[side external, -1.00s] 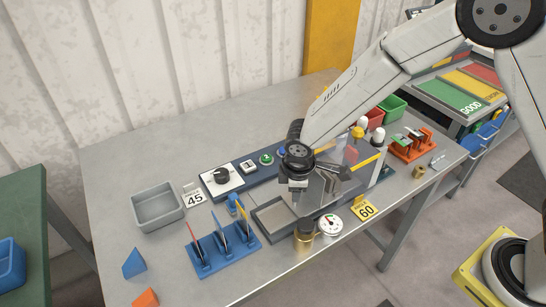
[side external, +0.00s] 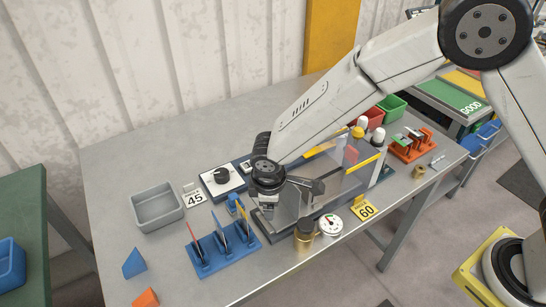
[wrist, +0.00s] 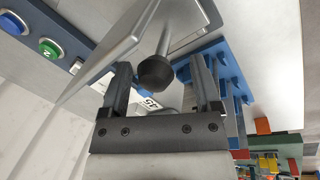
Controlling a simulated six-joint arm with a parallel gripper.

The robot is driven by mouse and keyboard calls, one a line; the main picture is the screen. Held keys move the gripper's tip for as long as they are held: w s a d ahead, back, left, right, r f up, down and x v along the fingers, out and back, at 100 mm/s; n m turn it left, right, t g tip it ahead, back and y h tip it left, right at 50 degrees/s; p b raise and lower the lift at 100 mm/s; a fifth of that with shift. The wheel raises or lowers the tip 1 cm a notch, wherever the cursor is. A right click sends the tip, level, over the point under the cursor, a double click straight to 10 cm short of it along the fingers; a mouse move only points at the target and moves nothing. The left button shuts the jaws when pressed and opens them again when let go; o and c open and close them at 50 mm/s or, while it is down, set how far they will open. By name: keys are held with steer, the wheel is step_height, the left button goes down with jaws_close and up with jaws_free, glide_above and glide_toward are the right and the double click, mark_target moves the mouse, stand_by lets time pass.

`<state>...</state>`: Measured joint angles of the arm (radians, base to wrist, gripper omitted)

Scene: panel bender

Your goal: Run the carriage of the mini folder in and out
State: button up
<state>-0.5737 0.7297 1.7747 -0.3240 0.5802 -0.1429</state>
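The mini folder stands on the bench with a clear guard (side external: 345,180) and a grey carriage plate (side external: 287,207) at its left end. My gripper (side external: 267,207) is low over that end, beside the plate. In the wrist view, a dark round knob on a grey rod (wrist: 156,72) lies between my two fingers (wrist: 160,75). A gap shows on both sides of the knob, so the fingers look open around it. Part of the carriage and its tray is hidden behind my gripper and wrist in the side view.
A blue rack with several upright tools (side external: 222,248) stands just in front. A grey bin (side external: 157,207), a 45 sign (side external: 195,197) and a control box with a dial (side external: 222,180) are to the left. A brass pot (side external: 304,232), a gauge (side external: 330,224) and a 60 sign (side external: 364,208) stand nearby.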

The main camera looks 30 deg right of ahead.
step_height(320, 180, up, 8)
steer(key=s, duration=0.1)
steer(key=shift+s+a+f, duration=0.15)
steer(key=shift+a, duration=0.25)
stand_by(0.5)
steer(key=shift+d, duration=0.6)
steer(key=s+d+m, duration=0.1)
steer(key=d+m, duration=0.1)
steer(key=d, duration=0.2)
steer(key=s+d+r+m, duration=0.1)
steer(key=d, duration=0.4)
steer(key=s+d+m+y, duration=0.1)
steer(key=s+d+m, duration=0.1)
steer(key=d, duration=0.2)
steer(key=shift+d+r+m, duration=0.15)
steer(key=shift+r+m, duration=0.15)
steer(key=s+d+m, duration=0.5)
steer(key=s+d, duration=0.3)
steer(key=d, duration=0.1)
steer(key=shift+d+f+m+t, duration=0.2)
steer(key=shift+d+m+t, duration=0.1)
steer(key=shift+t, duration=0.1)
steer(key=shift+a, duration=0.1)
